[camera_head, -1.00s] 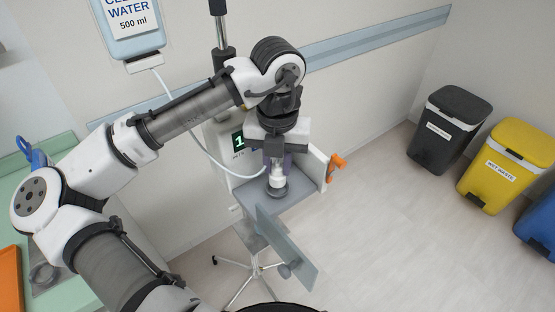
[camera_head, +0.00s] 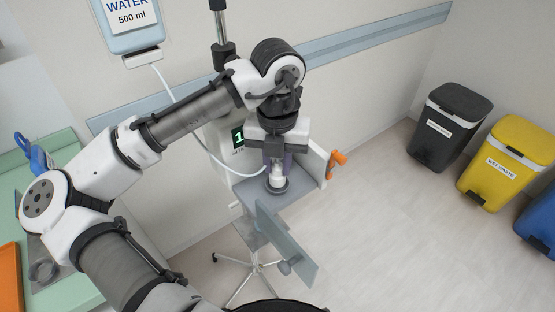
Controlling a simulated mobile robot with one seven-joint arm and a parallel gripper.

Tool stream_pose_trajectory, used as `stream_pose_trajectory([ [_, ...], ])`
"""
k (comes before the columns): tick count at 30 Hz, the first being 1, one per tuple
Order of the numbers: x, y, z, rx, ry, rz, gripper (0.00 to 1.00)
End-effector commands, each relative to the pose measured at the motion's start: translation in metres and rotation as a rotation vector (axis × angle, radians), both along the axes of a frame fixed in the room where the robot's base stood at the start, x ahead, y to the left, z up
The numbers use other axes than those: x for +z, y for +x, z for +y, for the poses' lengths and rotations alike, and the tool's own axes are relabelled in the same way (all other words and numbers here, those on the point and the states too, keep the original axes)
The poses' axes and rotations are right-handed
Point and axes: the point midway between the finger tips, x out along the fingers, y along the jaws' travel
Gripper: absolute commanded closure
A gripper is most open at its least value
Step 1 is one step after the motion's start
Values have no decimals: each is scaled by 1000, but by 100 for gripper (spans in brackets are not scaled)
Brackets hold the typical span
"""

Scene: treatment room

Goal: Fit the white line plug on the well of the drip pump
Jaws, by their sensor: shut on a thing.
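The white line plug (camera_head: 278,174) is upright at the dark round well (camera_head: 278,187) on the grey shelf of the drip pump (camera_head: 297,195). My gripper (camera_head: 277,160) points down and is shut on the plug from above. The plug's lower end appears to be at or just inside the well's ring; I cannot tell whether it is seated. A white tube (camera_head: 175,92) runs from the water bag (camera_head: 131,31) down to the plug. The pump's display (camera_head: 238,138) is partly hidden by my arm.
The pump's grey door (camera_head: 286,241) hangs open in front. An orange lever (camera_head: 337,160) sticks out on the pump's right. A green-topped counter (camera_head: 70,275) with an orange tray (camera_head: 9,275) stands at left. Bins, including a yellow one (camera_head: 507,165), stand at right; the floor between is clear.

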Motion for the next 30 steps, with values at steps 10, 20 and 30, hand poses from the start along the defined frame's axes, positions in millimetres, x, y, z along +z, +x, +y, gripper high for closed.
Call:
stream_pose_trajectory([
  [10, -2, 0, 0, 0, 0, 0, 99],
  [20, -11, 0, 0, 0, -1, 0, 99],
  [30, -14, 0, 0, 0, 0, 0, 99],
])
